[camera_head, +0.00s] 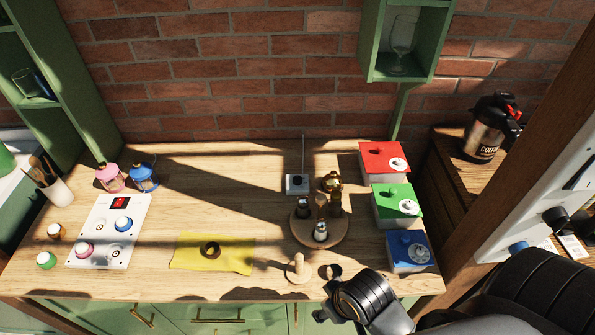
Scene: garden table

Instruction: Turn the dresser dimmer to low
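A small grey box with a dark knob (297,183) and a thin cord running up the wall stands at the back middle of the wooden dresser top (225,205); it looks like the dimmer. Its setting is too small to read. A white panel (95,215) with a red switch (119,202) and blue and pink knobs lies at the left. My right gripper (327,292) is at the front edge, right of the middle, well in front of the grey box and touching neither. Its fingers are small and dark, so I cannot tell whether they are open. My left gripper is out of view.
A round wooden tray (336,236) with several shakers stands between my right gripper and the grey box. A wooden peg stand (298,269) is near the gripper. Red (376,163), green (386,207) and blue boxes (397,252) line the right. A yellow cloth (190,255) lies front middle.

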